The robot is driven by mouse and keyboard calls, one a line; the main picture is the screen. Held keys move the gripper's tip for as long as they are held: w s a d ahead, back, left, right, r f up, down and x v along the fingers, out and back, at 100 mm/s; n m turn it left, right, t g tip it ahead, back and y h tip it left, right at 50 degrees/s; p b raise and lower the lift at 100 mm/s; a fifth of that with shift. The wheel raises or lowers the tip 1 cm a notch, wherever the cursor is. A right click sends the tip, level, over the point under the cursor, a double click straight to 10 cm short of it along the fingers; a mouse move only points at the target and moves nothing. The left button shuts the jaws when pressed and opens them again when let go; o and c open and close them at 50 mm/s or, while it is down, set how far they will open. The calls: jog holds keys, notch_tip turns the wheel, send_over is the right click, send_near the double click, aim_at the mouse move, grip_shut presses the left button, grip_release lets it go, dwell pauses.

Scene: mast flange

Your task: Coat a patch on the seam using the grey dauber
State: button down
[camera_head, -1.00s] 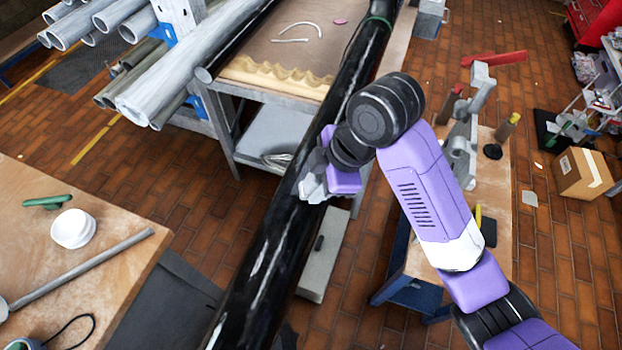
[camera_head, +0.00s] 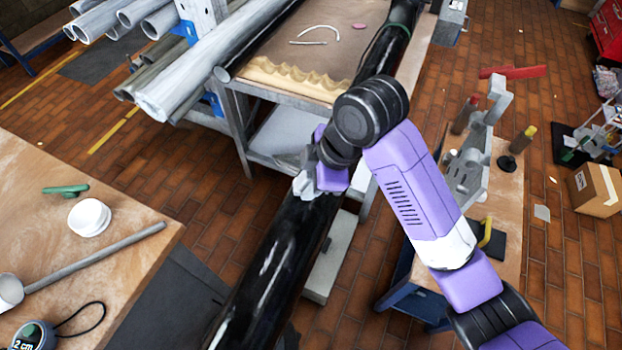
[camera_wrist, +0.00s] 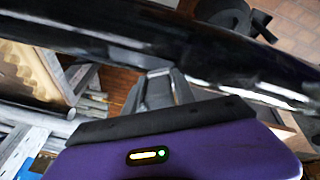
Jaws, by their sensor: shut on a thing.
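The black mast (camera_head: 277,265) runs diagonally through the head view, glossy with pale streaks; it crosses the top of the wrist view (camera_wrist: 225,78). I cannot pick out the seam with certainty. My gripper (camera_head: 308,184) is over the mast's middle stretch, close to its surface. In the wrist view its grey fingers (camera_wrist: 160,92) point at the mast and are shut on a small grey thing, apparently the grey dauber, mostly hidden by the fingers. Whether it touches the mast I cannot tell.
A wooden table (camera_head: 60,150) at left holds a white tub (camera_head: 89,217), a green tool (camera_head: 65,190) and a long grey rod (camera_head: 100,256). Grey pipes (camera_head: 205,70) lie at upper left. At right, a bench (camera_head: 508,205) carries a grey clamp-like fixture (camera_head: 470,160) and upright bottles.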

jog(key=shift+r+p, duration=1.8)
jog(key=shift+r, duration=1.15)
jog(key=shift+r, duration=0.1)
jog(key=shift+r, duration=1.4)
